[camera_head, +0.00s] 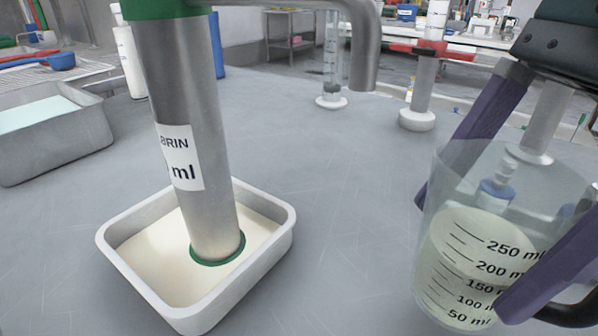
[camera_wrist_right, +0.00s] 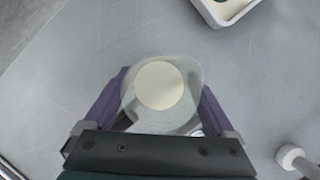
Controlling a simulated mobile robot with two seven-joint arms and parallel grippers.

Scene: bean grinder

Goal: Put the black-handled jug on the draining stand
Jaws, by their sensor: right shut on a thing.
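The clear jug (camera_head: 450,265) with black ml marks is at the right of the head view, with part of its black handle (camera_head: 572,314) showing at the lower right edge. It holds a pale cream content, seen from above as a round disc in the right wrist view (camera_wrist_right: 160,86). My right gripper (camera_head: 462,255) is shut on the jug, a purple finger on each side. The jug looks upright; I cannot tell whether its base touches the table. I cannot pick out the draining stand for certain. My left gripper is not in view.
A steel column (camera_head: 205,120) with green rings stands in a white tray (camera_head: 282,246) of cream liquid. A grey tub (camera_head: 85,135) is at the left, near a wire rack (camera_head: 88,72). A measuring cylinder (camera_head: 331,70) and a white-based post (camera_head: 417,118) stand behind. The middle table is clear.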

